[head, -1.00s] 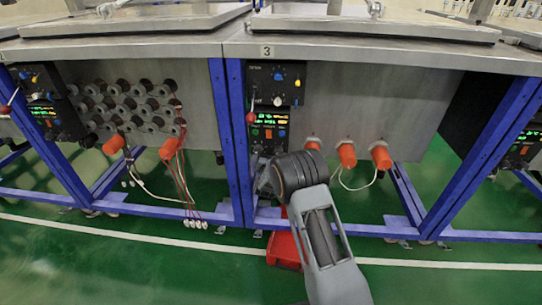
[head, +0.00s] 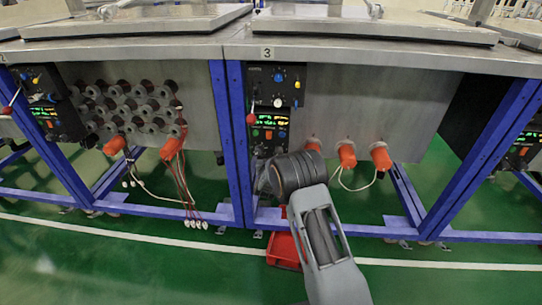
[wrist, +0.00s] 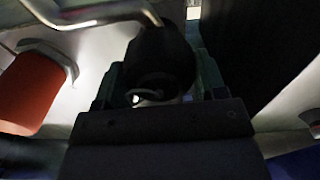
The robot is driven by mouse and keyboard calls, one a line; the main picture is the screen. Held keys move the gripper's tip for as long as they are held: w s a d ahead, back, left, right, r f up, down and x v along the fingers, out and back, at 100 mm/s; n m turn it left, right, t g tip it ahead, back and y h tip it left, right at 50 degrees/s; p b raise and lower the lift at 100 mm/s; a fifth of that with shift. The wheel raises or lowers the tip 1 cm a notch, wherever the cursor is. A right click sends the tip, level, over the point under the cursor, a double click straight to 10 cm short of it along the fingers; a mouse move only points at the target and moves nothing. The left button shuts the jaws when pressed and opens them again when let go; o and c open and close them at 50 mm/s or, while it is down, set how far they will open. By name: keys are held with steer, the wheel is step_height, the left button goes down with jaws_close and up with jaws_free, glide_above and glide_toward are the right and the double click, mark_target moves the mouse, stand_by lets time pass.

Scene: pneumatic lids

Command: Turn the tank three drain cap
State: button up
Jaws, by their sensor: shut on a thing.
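Tank three (head: 345,100) is the grey metal tank under the label "3" in the head view. In the wrist view, a dark round cap (wrist: 160,52) sits between the two fingers of my gripper (wrist: 162,80), which is shut on it. The cap looks like the drain cap. A bent metal pipe (wrist: 95,14) runs above it. In the head view my arm reaches under the front of tank three, and its wrist hides the cap and my fingers.
Orange-capped heaters (head: 347,155) with cables hang low on tank three, and an orange one (wrist: 32,90) is close left of my gripper. A blue frame post (head: 236,140) and a control panel (head: 275,85) are to the left. A red box (head: 283,250) is on the green floor.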

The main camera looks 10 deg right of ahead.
steer(key=n+p, duration=0.1)
steer(key=n, duration=0.3)
steer(key=shift+a+r, duration=0.1)
steer(key=shift+n+p, duration=0.55)
steer(key=shift+n, duration=1.95)
steer(key=shift+w+a, duration=0.1)
steer(key=o, duration=0.9)
steer(key=shift+f, duration=0.2)
steer(key=p+v, duration=0.4)
steer(key=v, duration=1)
steer(key=shift+r, duration=0.1)
